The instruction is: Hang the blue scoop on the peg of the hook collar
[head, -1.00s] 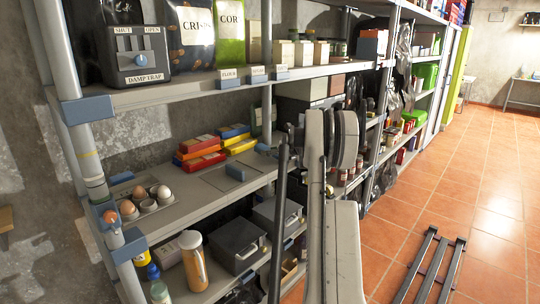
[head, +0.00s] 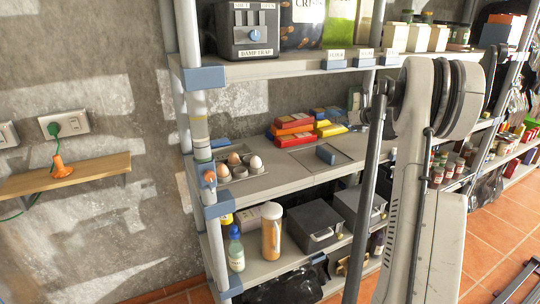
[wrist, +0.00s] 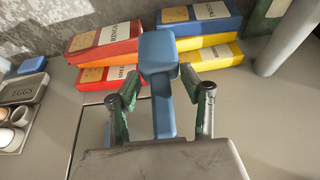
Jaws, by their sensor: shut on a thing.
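The blue scoop (wrist: 162,100) is in my gripper (wrist: 163,98), between its two fingers in the wrist view. Its broad end points up the picture and its narrower part runs down toward the palm. My gripper is shut on it. In the head view neither the gripper nor the scoop can be made out; only my arm links show. The likely hook collar (head: 202,152) is a band around the shelf's front left post, above the middle shelf. A small orange-brown knob (head: 208,177), perhaps the peg's end, shows just below it; its exact shape is too small to tell.
Egg cups (head: 238,168) stand near the post. Red, yellow and blue boxes (head: 295,128) lie farther back. The upper shelf (head: 270,70) overhangs. A wooden ledge (head: 75,178) is on the left wall.

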